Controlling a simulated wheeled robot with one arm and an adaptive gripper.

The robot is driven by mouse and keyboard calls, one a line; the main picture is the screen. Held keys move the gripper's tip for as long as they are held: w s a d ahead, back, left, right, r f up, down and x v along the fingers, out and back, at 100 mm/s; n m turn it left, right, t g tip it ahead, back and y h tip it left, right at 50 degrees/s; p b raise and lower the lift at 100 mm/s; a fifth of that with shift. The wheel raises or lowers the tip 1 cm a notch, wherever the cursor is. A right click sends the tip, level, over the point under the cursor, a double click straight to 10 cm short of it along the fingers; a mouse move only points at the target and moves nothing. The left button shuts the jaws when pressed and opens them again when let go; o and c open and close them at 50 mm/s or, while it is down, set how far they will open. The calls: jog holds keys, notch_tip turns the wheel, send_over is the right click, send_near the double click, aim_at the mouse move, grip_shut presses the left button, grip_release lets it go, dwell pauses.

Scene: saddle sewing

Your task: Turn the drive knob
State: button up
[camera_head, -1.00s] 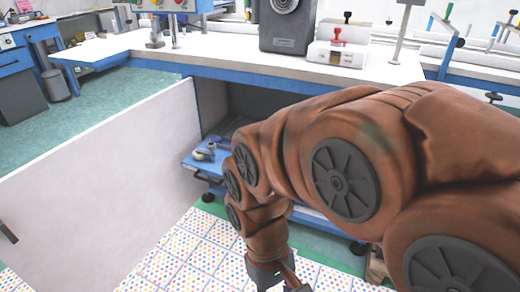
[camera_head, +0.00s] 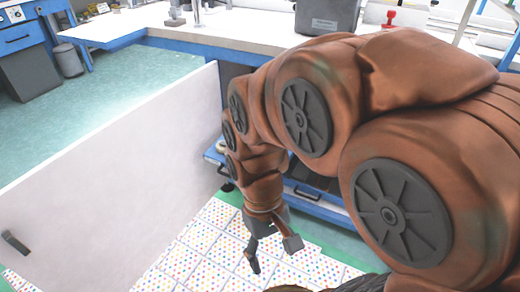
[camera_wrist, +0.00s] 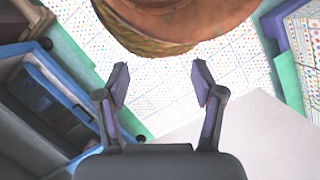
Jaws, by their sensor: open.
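I cannot make out the drive knob in either view. My gripper (camera_head: 272,255) hangs low at the end of my brown-covered arm in the head view, pointing down over the dotted floor tiles. In the wrist view my gripper (camera_wrist: 160,82) has its two fingers spread apart with nothing between them. A brown-covered part of my own body fills the top middle of the wrist view. My arm hides much of the bench front and cabinet in the head view.
A large white panel (camera_head: 110,180) with a dark handle (camera_head: 15,242) stands left of my gripper. A white-topped workbench (camera_head: 230,30) with a dark grey machine (camera_head: 328,17) lies behind my arm. Dotted tiles (camera_head: 195,255) cover the floor below; green floor (camera_head: 130,90) is clear at the left.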

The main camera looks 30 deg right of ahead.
jog(key=w+d+r+m+t+p, duration=0.1)
jog(key=w+d+r, duration=0.15)
jog(key=w, duration=0.35)
jog(key=w+d+r+m+p, duration=0.1)
jog(key=w+d+p, duration=0.1)
jog(key=w+d, duration=0.3)
jog(key=w+d+f+p, duration=0.2)
jog(key=w+d, duration=0.3)
jog(key=w, duration=0.3)
jog(key=w+d+f+t+p, duration=0.1)
jog(key=w+d+f+p, duration=0.1)
jog(key=w+d, duration=0.3)
jog(key=w+d+f+n+t+p, duration=0.1)
jog(key=w+d+f, duration=0.3)
jog(key=w, duration=0.7)
jog(key=shift+w+d+p, duration=0.25)
jog(key=shift+d+p, duration=0.15)
jog(key=shift+d, duration=0.7)
jog(key=shift+w+f, duration=0.2)
jog(key=shift+f, duration=0.25)
jog(key=shift+f+b, duration=0.35)
jog(key=shift+f, duration=3.25)
jog(key=c, duration=1.1)
